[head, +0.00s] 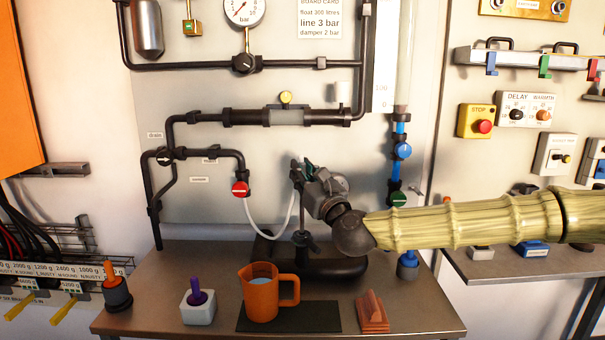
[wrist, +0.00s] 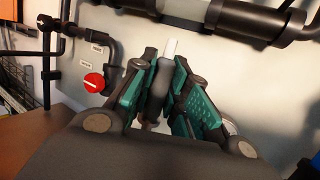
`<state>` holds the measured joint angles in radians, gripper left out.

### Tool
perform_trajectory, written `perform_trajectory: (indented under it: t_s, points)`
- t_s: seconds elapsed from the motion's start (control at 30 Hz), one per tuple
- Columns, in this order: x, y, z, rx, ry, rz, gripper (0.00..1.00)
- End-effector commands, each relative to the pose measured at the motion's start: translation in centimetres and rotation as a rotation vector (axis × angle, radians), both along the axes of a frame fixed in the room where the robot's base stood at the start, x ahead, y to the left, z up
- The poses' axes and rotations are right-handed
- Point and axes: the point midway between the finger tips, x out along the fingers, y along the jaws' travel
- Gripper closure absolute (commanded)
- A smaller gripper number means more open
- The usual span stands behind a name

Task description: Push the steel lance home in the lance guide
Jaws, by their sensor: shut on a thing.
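My gripper (head: 302,172) is above the bench, with its green-padded fingers closed around a dark upright grip. In the wrist view my gripper (wrist: 165,85) is shut on this dark grip of the steel lance (wrist: 160,82), which has a pale end showing between the fingers. Below the gripper in the head view, a thin dark upright rod runs down to a dark collar, which looks like the lance guide (head: 304,243), over a thick black pipe body. The rod looks nearly upright. How deep it sits in the guide cannot be told.
A white hose (head: 262,229) loops from the red valve (head: 240,189) towards the rod. On the bench stand an orange jug (head: 261,302) on a dark mat, a purple-handled tool (head: 197,297) in a white block, an orange-handled one (head: 112,275), and a ribbed orange-brown block (head: 373,312).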

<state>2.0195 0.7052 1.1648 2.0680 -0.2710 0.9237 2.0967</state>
Motion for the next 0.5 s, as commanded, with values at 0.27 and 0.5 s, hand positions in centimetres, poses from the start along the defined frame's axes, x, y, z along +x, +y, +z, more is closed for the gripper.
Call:
perform_trajectory:
  t_s: [0.27, 0.5]
  points:
    - [-0.01, 0.0, -0.62, 0.0, 0.0, 0.0, 1.0]
    - [0.0, 0.0, -1.07, 0.0, 0.0, 0.0, 1.0]
